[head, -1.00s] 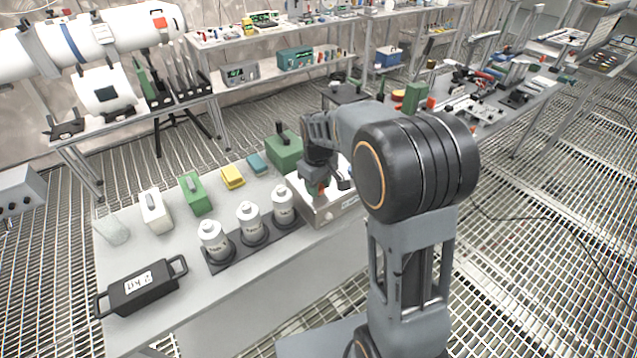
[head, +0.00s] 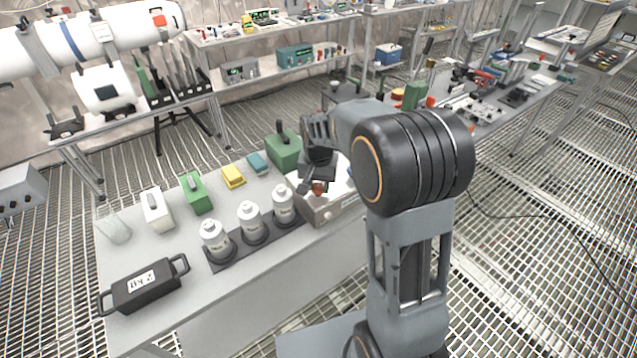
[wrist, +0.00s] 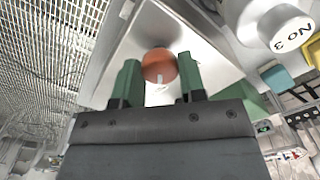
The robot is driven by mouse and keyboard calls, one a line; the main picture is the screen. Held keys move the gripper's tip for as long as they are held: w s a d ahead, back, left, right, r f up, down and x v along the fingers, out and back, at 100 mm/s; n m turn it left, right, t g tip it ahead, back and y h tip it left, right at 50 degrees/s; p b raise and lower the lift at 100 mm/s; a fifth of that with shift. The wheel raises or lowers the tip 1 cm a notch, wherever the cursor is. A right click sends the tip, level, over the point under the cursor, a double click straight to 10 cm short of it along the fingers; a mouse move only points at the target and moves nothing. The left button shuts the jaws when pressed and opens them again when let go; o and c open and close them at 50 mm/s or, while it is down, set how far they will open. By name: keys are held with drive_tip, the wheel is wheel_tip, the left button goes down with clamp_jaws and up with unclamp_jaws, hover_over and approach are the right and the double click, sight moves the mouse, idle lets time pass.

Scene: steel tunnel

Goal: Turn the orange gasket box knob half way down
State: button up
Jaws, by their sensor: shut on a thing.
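The gasket box is a light metal box (head: 325,214) on the front table, at the right end of the row of white bottles. Its orange knob (head: 319,187) shows just below my gripper (head: 317,180) in the head view. In the wrist view the round orange knob (wrist: 158,62) sits between the two green fingers of my gripper (wrist: 160,78). A small white mark shows on the knob. The fingers are closed on its sides. My wrist hides part of the box top in the head view.
White bottles (head: 250,224) stand in a black rack left of the box. A green box (head: 284,150) stands behind it. A black case (head: 147,284) with handles lies at the table's front left. Green, yellow and teal boxes line the back.

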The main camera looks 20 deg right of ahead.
sight(318, 186)
drive_tip(key=m, duration=0.6)
drive_tip(key=shift+m, duration=0.5)
idle(0.3)
drive_tip(key=o, duration=0.9)
wheel_tip(318, 186, up, 14)
drive_tip(key=shift+f+p, duration=0.1)
drive_tip(key=shift+p, duration=0.3)
